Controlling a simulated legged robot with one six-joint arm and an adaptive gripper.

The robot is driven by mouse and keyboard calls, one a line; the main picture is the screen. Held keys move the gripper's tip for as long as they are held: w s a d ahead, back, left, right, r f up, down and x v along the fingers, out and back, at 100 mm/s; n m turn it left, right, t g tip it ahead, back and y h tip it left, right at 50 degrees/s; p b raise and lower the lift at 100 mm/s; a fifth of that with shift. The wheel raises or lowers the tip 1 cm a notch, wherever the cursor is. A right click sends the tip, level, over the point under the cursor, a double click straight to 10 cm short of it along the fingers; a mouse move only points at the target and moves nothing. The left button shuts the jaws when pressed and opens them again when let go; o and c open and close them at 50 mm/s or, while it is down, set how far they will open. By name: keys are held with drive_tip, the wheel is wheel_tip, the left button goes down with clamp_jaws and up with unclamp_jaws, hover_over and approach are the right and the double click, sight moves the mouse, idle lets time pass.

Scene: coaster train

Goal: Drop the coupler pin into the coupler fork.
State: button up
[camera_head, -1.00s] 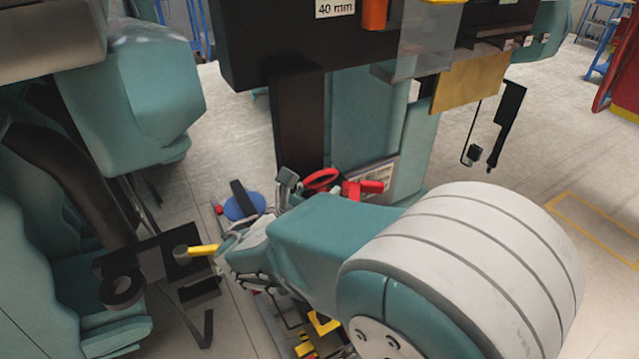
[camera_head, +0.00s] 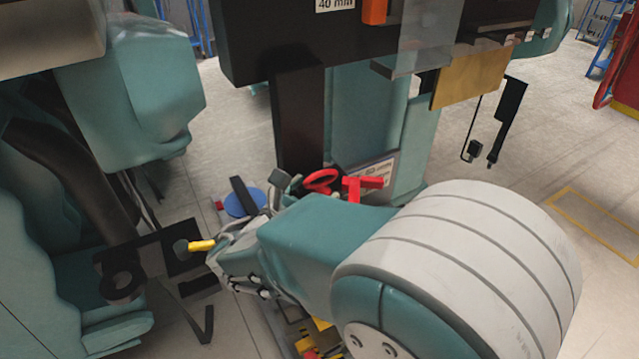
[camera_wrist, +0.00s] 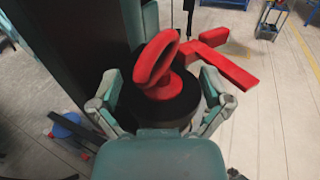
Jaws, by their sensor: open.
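A red ring-handled piece (camera_wrist: 157,62), perhaps the coupler pin, rises from a round black base (camera_wrist: 160,110) in the wrist view. Its red ring also shows in the head view (camera_head: 322,181), beside the dark upright. My gripper (camera_wrist: 161,82) is open, with one finger at each side of the base; I cannot tell whether they touch it. In the head view my arm hides part of the gripper. A dark bracket with a round ring (camera_head: 122,284), perhaps the coupler fork, is at left on the teal car. A yellow rod (camera_head: 202,245) shows between the bracket and my wrist.
A red bar-shaped piece (camera_wrist: 222,62) is right of the ring. A dark upright (camera_head: 298,120) stands close behind. A blue disc (camera_head: 244,203) lies left of the gripper. A brass-coloured plate (camera_head: 470,80) and dark tool hang at upper right.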

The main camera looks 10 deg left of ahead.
drive_tip(key=v, duration=1)
drive_tip(key=shift+s+a, duration=0.15)
drive_tip(key=shift+s, duration=0.1)
